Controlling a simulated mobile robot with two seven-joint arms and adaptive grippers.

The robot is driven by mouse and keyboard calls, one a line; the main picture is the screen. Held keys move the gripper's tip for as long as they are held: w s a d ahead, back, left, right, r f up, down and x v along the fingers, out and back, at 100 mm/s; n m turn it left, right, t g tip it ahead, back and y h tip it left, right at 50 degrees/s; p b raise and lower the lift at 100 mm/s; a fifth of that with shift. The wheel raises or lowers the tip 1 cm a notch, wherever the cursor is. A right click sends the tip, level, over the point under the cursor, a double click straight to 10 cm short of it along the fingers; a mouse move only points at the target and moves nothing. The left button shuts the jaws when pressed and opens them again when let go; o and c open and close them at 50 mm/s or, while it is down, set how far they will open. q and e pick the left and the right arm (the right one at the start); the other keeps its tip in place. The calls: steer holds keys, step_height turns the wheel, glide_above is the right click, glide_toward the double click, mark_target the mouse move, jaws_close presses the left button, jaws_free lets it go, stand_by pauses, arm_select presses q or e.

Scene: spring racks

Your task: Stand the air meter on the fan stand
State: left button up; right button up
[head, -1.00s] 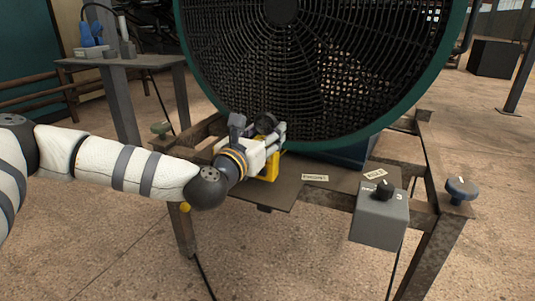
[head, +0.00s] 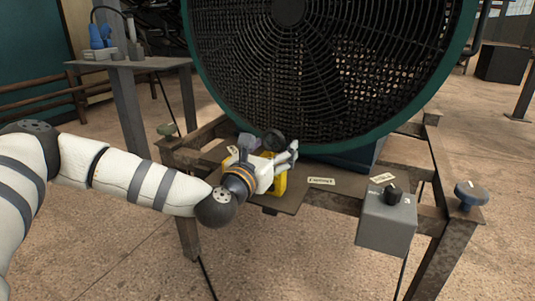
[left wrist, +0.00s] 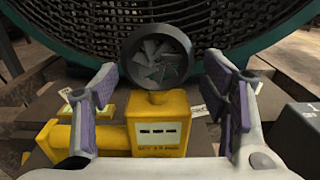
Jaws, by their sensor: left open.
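The air meter (left wrist: 160,128) is a yellow body with a dark round vane head on top. In the left wrist view it stands upright on the brown plate of the fan stand (left wrist: 40,108), in front of the fan. My left gripper (left wrist: 165,100) is open, its purple-padded fingers spread on either side of the meter and apart from it. In the head view my left gripper (head: 275,160) partly covers the yellow meter (head: 280,184). The stand's plate (head: 285,203) shows below it. My right gripper is not in view.
The big green-rimmed fan (head: 315,70) rises right behind the meter. A grey control box (head: 385,223) with a dark knob hangs at the stand's front right, with a blue hand knob (head: 469,193) beyond it. A side table (head: 150,65) stands at the left.

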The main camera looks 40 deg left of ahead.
arm_select(q)
steer(key=v, duration=1.2)
steer(key=shift+p, duration=0.3)
